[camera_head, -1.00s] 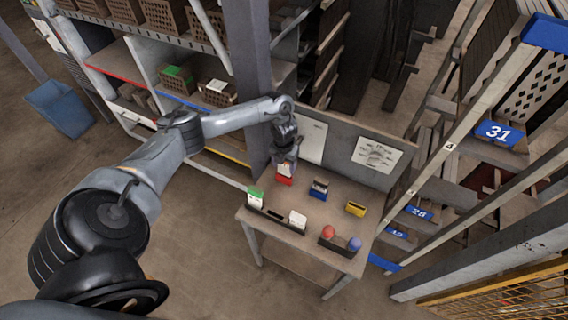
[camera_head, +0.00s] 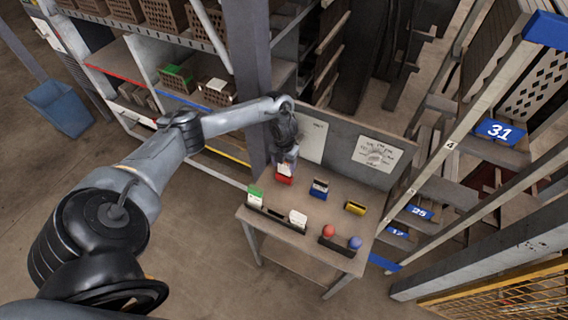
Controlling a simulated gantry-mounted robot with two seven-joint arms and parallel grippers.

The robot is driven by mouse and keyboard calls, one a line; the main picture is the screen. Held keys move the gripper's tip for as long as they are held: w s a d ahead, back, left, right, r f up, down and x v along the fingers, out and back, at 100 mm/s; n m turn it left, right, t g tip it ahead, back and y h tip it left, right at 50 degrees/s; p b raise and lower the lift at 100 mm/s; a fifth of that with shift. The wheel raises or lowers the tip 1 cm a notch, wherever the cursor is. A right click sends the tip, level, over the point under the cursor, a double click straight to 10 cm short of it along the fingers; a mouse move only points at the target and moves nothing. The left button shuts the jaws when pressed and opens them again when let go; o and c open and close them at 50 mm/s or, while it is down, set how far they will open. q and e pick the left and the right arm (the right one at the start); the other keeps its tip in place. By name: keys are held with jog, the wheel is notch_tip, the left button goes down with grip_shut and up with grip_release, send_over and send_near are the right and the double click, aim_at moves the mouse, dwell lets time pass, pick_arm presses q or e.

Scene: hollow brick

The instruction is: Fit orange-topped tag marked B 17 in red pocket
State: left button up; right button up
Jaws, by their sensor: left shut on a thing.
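My left gripper (camera_head: 287,158) is over the back left of the small table, pointing down and shut on a pale tag (camera_head: 286,169). The tag stands at the red pocket (camera_head: 284,179), its lower end at the pocket's mouth; how deep it sits I cannot tell. The tag's top is covered by the fingers, so its orange colour and marking do not show. A blue pocket (camera_head: 318,189) with a dark-topped tag and a yellow pocket (camera_head: 355,208) stand to the right. My right gripper is not in view.
A red ball (camera_head: 328,231) and a blue ball (camera_head: 354,242) sit in a holder at the front right. A grey back panel (camera_head: 342,150) rises behind the pockets.

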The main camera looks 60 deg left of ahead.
pick_arm(q)
jog(key=shift+s+f, duration=0.15)
jog(key=shift+f, duration=0.2)
dwell(0.5)
jog(key=shift+r, duration=0.3)
jog(key=shift+w+r, duration=0.25)
jog(key=shift+r, duration=0.1)
dwell(0.6)
jog(key=shift+f, duration=0.1)
dwell(0.6)
jog(key=shift+s+f, duration=0.1)
jog(key=shift+f, duration=0.2)
jog(key=shift+r, duration=0.1)
dwell(0.4)
